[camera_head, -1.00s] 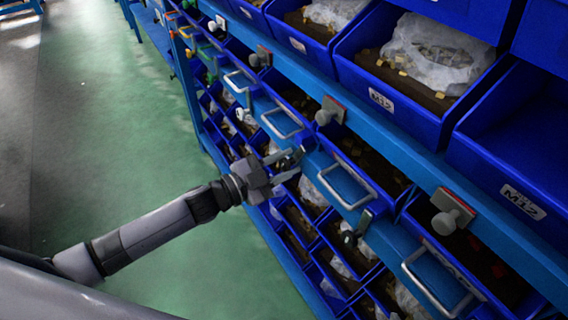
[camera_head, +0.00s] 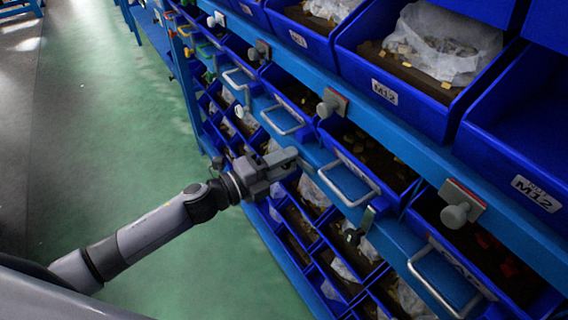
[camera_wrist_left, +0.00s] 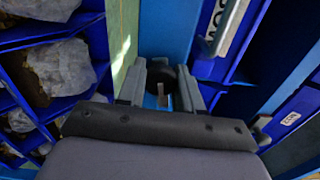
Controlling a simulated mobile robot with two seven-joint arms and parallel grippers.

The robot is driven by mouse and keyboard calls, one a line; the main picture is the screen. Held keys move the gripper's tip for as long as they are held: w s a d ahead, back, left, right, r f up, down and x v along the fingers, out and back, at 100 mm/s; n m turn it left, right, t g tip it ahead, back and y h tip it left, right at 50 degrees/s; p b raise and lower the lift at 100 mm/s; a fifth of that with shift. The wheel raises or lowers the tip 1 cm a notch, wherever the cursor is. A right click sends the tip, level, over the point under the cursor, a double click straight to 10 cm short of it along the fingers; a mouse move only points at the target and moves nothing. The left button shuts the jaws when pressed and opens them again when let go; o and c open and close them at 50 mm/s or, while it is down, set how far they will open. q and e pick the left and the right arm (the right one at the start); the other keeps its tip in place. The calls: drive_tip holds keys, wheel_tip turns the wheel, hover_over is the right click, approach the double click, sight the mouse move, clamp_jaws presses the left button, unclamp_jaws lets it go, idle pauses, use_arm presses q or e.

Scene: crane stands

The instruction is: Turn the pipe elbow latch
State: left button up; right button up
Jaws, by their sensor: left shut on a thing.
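The pipe elbow latch (camera_wrist_left: 160,74) is a dark rounded piece on the blue rail, seen between my fingers in the left wrist view. My left gripper (camera_wrist_left: 163,86) is shut on it, one finger on each side. In the head view my left gripper (camera_head: 290,163) is at the front of the blue rail, between two handles, and hides the latch. My right gripper is in neither view.
Metal handles (camera_head: 348,190) stick out of the rail on both sides of my gripper. Another dark latch (camera_head: 357,228) sits farther right. Grey knobs (camera_head: 332,103) line the upper rail. Blue bins (camera_head: 420,112) fill the rack. The green floor (camera_head: 110,150) at left is clear.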

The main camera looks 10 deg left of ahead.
use_arm(q)
drive_tip(key=shift+d+m+b, duration=0.1)
drive_tip(key=shift+m+b, duration=0.2)
drive_tip(key=shift+m, duration=0.8)
drive_tip(key=shift+s+f, duration=0.1)
drive_tip(key=o, duration=1)
drive_tip(key=shift+b+v, duration=0.4)
drive_tip(key=shift+v, duration=3.15)
